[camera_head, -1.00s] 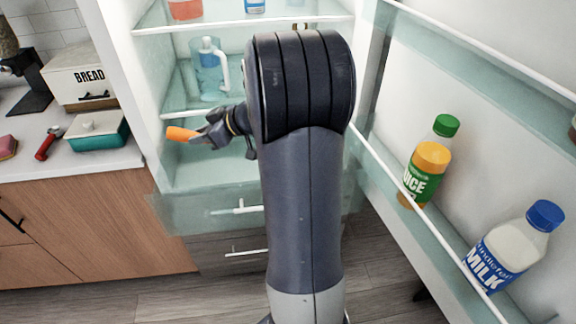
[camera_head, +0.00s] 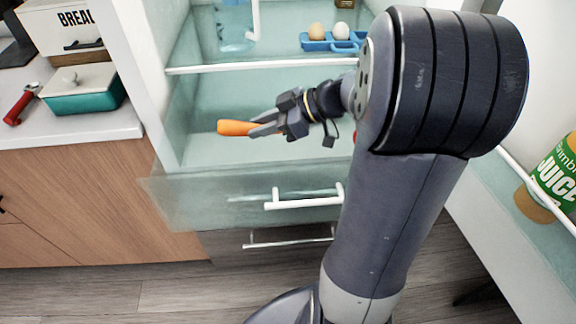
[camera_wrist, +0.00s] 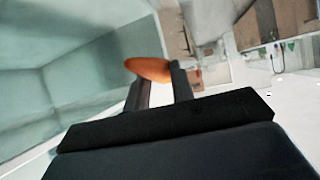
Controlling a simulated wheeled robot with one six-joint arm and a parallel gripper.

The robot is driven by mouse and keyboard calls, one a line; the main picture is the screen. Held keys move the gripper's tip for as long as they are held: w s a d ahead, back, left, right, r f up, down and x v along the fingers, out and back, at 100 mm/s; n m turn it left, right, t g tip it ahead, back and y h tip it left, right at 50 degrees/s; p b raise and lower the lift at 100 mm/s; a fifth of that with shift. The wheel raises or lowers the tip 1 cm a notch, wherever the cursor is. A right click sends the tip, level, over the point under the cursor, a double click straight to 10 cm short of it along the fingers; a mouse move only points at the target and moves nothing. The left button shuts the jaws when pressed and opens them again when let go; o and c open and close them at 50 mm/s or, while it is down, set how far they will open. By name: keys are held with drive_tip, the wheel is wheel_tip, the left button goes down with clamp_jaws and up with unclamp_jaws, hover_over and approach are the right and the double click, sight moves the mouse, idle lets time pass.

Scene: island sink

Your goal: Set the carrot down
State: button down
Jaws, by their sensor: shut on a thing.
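The carrot (camera_head: 236,128) is orange and held at its end between the fingertips of my gripper (camera_head: 262,126). In the head view it shows in front of the fridge's lower compartment (camera_head: 200,150), above the drawer front. In the wrist view the carrot (camera_wrist: 149,69) lies across the two fingertips of my gripper (camera_wrist: 160,82). I cannot tell how far the carrot is from the shelf surface. The gripper is shut on the carrot.
A drawer with a white handle (camera_head: 305,199) is below. A blue egg holder (camera_head: 333,42) with eggs stands on the shelf above. A teal dish (camera_head: 84,92) and a red tool (camera_head: 20,105) are on the left counter. A juice bottle (camera_head: 556,175) is in the door at right.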

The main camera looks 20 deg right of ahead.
wheel_tip(320, 180, down, 10)
drive_tip(key=shift+r+b, duration=0.1)
drive_tip(key=shift+b, duration=0.3)
drive_tip(key=shift+f+b, duration=0.7)
drive_tip(key=shift+b, duration=0.5)
drive_tip(key=c, duration=1.2)
unclamp_jaws()
drive_tip(key=shift+r, duration=0.1)
